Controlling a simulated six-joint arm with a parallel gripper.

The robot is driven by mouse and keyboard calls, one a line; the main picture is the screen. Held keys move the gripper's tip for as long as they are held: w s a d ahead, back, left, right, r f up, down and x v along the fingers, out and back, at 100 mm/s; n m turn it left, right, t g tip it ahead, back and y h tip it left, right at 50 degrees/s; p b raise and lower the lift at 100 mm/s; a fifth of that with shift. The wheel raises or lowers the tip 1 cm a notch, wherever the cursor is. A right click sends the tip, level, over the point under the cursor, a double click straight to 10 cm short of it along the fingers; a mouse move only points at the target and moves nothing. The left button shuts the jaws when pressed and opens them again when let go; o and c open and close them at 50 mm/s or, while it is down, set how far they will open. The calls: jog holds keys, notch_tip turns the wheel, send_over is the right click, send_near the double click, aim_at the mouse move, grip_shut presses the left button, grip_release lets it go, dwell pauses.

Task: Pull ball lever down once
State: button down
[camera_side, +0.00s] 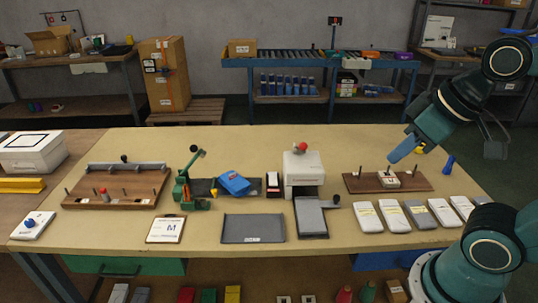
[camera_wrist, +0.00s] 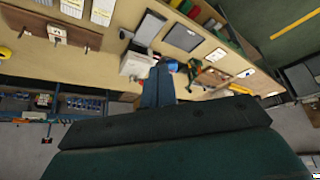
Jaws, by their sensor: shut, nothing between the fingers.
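A green hand press (camera_side: 185,190) stands on the table left of centre. Its lever slants up to the right and ends in a dark ball (camera_side: 202,153). A white boxy machine (camera_side: 303,172) right of it has a red ball (camera_side: 303,147) at its top. I cannot tell for sure which ball the task names. My gripper (camera_side: 393,158) is shut and empty, raised over the right of the table, well right of both. In the wrist view my gripper (camera_wrist: 162,66) points towards the white machine (camera_wrist: 134,65) and the green press (camera_wrist: 208,76); fingers hide part of the scene.
A brown board with upright pins (camera_side: 420,181) lies below my gripper. Several packets (camera_side: 398,216) line the right front. A blue pack (camera_side: 234,183) lies between press and machine. A dark tray (camera_side: 252,228) lies at the front; a pinned rack (camera_side: 115,187) is left.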

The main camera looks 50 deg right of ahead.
aim_at(191, 161)
jog(key=w+d+f+n+t+h, duration=0.15)
jog(key=w+t+h, duration=0.4)
jog(key=w, duration=2.85)
jog(key=w+a+f+n+t+h, duration=0.2)
jog(key=w+a+f+n+t, duration=0.25)
jog(key=w+a+f, duration=0.35)
jog(key=w+a+f+n+t+y, duration=0.2)
jog(key=a+f+n+y, duration=0.3)
jog(key=a+f+n, duration=0.3)
jog(key=shift+w+a+f+n+t, duration=0.4)
jog(key=shift+a+f+t, duration=0.3)
jog(key=shift+a+f, duration=0.25)
jog(key=shift+w+r, duration=0.1)
jog(key=shift+w, duration=0.05)
jog(key=w+d, duration=0.5)
jog(key=w, duration=0.2)
jog(key=shift+w+r, duration=0.2)
jog(key=shift+w, duration=0.15)
